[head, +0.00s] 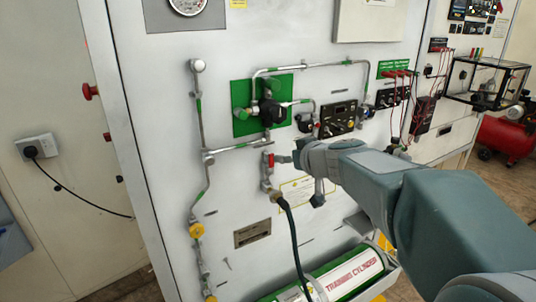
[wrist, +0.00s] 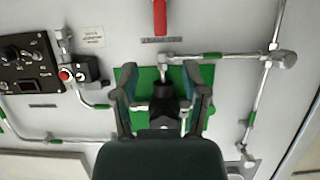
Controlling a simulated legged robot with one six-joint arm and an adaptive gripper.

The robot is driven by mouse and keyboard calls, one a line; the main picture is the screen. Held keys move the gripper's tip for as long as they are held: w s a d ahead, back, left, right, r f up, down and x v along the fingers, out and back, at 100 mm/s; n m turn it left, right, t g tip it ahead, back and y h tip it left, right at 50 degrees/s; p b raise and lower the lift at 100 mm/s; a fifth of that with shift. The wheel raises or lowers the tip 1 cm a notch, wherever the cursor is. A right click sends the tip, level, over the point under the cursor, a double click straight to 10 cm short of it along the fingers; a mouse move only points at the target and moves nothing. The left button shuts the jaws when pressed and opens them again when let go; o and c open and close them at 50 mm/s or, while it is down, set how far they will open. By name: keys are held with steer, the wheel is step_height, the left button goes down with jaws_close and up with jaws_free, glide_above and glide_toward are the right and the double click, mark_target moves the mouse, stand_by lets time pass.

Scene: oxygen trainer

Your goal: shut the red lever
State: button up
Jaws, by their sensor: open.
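The red lever (head: 270,160) is on the panel, on a short vertical pipe run below the green plate. A black hose hangs from the fitting beneath it. In the wrist view the red lever (wrist: 160,17) is at the top edge, partly cut off, in line with the gap between my fingers. My gripper (wrist: 161,78) is open and empty, its two fingers apart in front of the panel and short of the lever in the picture. In the head view my arm comes from the right and ends just right of the lever, largely hiding the gripper.
The green plate (head: 251,122) with a black regulator (head: 268,108) sits above the lever. Metal pipes run around it. A training cylinder (head: 342,278) lies at the panel's foot. A black control box (head: 338,118) is to the right. Bare panel lies left of the pipes.

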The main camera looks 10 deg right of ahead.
mark_target(272, 155)
steer(key=x, duration=0.8)
steer(key=shift+w+a+f, duration=0.15)
steer(key=shift+w+f, duration=0.05)
steer(key=shift+w, duration=0.1)
jaws_close()
